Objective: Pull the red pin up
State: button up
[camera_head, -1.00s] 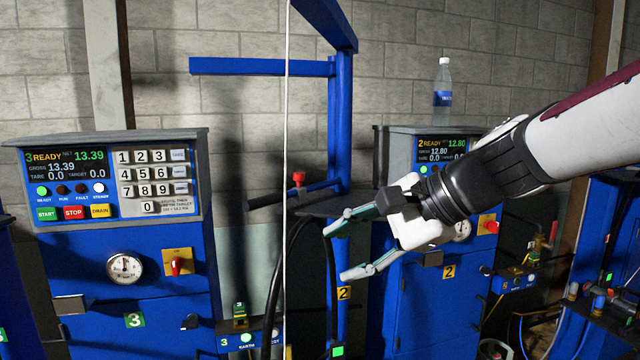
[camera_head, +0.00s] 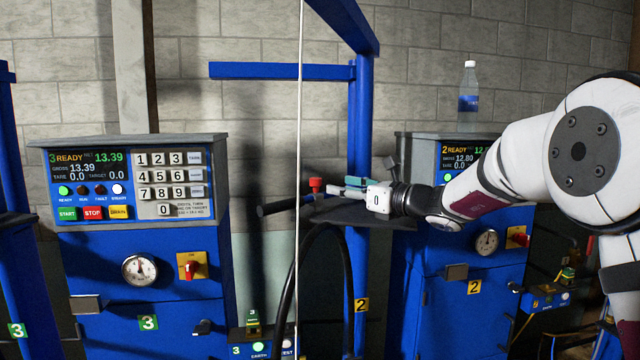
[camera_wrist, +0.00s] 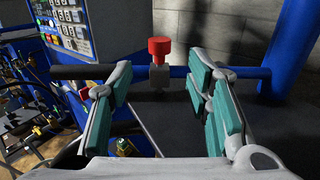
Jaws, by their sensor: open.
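The red pin (camera_head: 316,185) stands upright on a dark horizontal bar beside the blue post in the head view. In the wrist view the red pin (camera_wrist: 159,51) has a wide red head above a grey collar on the bar. My gripper (camera_head: 338,190) points left toward the pin, just right of it. In the wrist view my gripper (camera_wrist: 160,88) is open and empty, with its teal-padded fingers spread left and right. The pin shows between and beyond the fingertips, apart from them.
A dark shelf (camera_head: 345,213) lies under my gripper. A blue post (camera_head: 361,120) rises close behind it. A thin pale cable (camera_head: 299,90) hangs in front of the pin's left side. Scale cabinets 3 (camera_head: 188,285) and 2 (camera_head: 440,300) stand left and right.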

aim_at(320, 183)
jog(key=x, duration=0.8)
jog(key=shift+w+a, duration=0.1)
jog(key=shift+a, duration=0.1)
grip_shut()
